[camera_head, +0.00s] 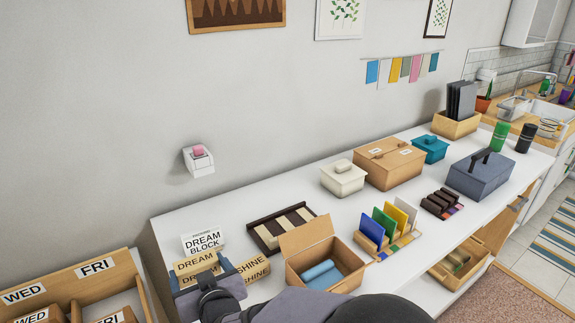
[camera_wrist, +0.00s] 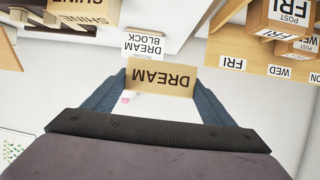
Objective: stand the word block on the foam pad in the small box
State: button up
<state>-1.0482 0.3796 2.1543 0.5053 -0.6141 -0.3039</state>
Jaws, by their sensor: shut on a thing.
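My gripper (camera_wrist: 160,84) is shut on a wooden word block (camera_wrist: 160,78) that reads DREAM, upside down in the wrist view. In the head view the held block (camera_head: 195,262) is at the lower left, in front of the DREAM BLOCK card; my gripper (camera_head: 200,273) partly covers this area. A small cardboard box (camera_head: 340,253) stands to the right with its lid up. A blue foam pad (camera_head: 322,274) lies inside it. The held block is apart from the box, to its left.
A SHINE block (camera_head: 251,269) lies right beside my gripper. A white DREAM BLOCK card (camera_head: 203,243) stands behind. A dark striped tray (camera_head: 264,239) lies behind the box, and a rack of coloured cards (camera_head: 371,228) is to its right. A wooden FRI and WED organiser (camera_head: 70,279) is at far left.

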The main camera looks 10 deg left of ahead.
jog(key=w+d+r+m+t+h+p, duration=0.35)
jog(key=w+d+r+m+h, duration=0.2)
jog(key=w+d, duration=0.45)
jog(key=w+d+m+h+p, duration=0.1)
jog(key=w+d+m+h, duration=0.15)
jog(key=d, duration=0.45)
jog(key=w+d+m+h+p, duration=0.1)
jog(key=w+d+m+h, duration=0.15)
jog(key=d, duration=0.45)
jog(key=s+d+r+m+g+h+p, duration=0.1)
jog(key=s+d+m+g+h, duration=0.25)
jog(key=d, duration=0.55)
jog(key=s+d+r+m+g+h+p, duration=0.15)
jog(key=s+d+m+h, duration=0.3)
jog(key=d, duration=0.55)
jog(key=s+d+m+g+h+p, duration=0.1)
jog(key=s+d+m+g+h, duration=0.25)
jog(key=d, duration=0.55)
jog(key=s+a+f+n+t+y+b, duration=0.1)
jog(key=a+f+b, duration=0.2)
jog(key=f, duration=0.8)
jog(key=s+a+f+n+t+y+b, duration=0.1)
jog(key=f+b, duration=0.4)
jog(key=f, duration=0.7)
jog(key=shift+a+n+t, duration=0.6)
jog(key=shift+a+t, duration=0.2)
jog(key=shift+a, duration=0.45)
